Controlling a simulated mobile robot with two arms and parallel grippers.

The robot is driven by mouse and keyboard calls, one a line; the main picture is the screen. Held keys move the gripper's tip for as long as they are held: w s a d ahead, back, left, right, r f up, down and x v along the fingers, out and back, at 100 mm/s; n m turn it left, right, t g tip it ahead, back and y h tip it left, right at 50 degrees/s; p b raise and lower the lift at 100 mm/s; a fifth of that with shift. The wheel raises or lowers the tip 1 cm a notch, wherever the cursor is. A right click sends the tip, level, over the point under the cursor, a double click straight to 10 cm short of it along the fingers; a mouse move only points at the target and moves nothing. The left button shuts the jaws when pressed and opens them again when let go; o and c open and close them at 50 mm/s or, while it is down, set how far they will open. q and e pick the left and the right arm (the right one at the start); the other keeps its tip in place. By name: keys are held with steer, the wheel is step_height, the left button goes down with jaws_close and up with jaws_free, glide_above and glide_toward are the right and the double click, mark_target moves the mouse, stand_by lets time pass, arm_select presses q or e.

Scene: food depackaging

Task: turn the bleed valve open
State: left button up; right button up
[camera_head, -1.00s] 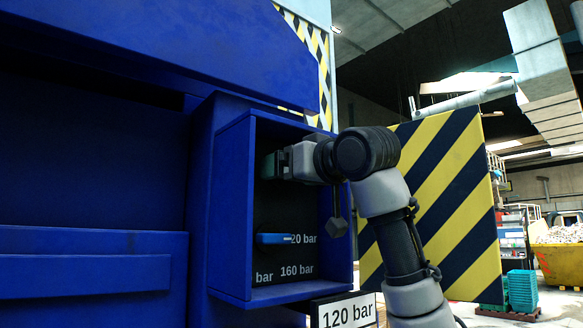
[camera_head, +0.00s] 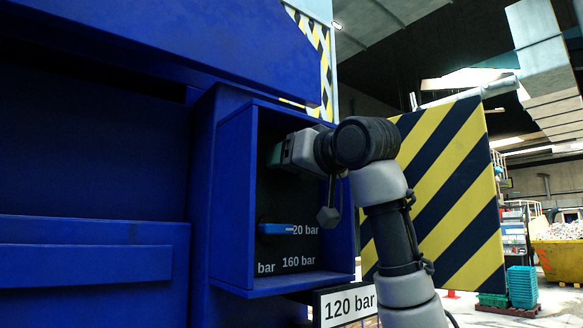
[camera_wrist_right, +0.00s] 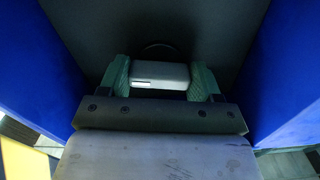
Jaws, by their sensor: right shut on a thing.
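A grey bar-shaped handle (camera_wrist_right: 160,76), which appears to be the bleed valve, sits in front of a dark round base in the right wrist view. My right gripper (camera_wrist_right: 160,82) is shut on it, with a green finger at each end. In the head view my right gripper (camera_head: 273,156) reaches into the upper part of the blue box (camera_head: 236,200), and the handle is hidden there. The valve's turn angle cannot be read. My left gripper is not in view.
A blue lever (camera_head: 276,229) sits lower in the box, among pressure markings such as "160 bar". A "120 bar" sign (camera_head: 347,308) is below the box. A yellow-and-black striped panel (camera_head: 455,190) stands right of my arm. The box walls are close around the gripper.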

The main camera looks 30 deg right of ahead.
steer(key=m+b, duration=0.1)
steer(key=m, duration=0.3)
steer(key=shift+b, duration=0.4)
steer(key=m+b, duration=0.1)
steer(key=m, duration=0.4)
steer(key=shift+b, duration=0.35)
steer(key=m+b, duration=0.1)
steer(key=m, duration=0.3)
steer(key=shift+m, duration=0.3)
steer(key=m+b, duration=0.1)
steer(key=m, duration=0.2)
steer(key=shift+m, duration=0.3)
steer(key=m, duration=0.4)
steer(key=shift+a+m, duration=0.1)
steer(key=shift+m, duration=0.2)
steer(key=m, duration=0.3)
steer(key=shift+m, duration=0.3)
steer(key=m+p, duration=0.1)
steer(key=m, duration=0.3)
steer(key=shift+w+f, duration=0.1)
steer(key=shift+m+p, duration=0.5)
steer(key=shift+m, duration=1.7)
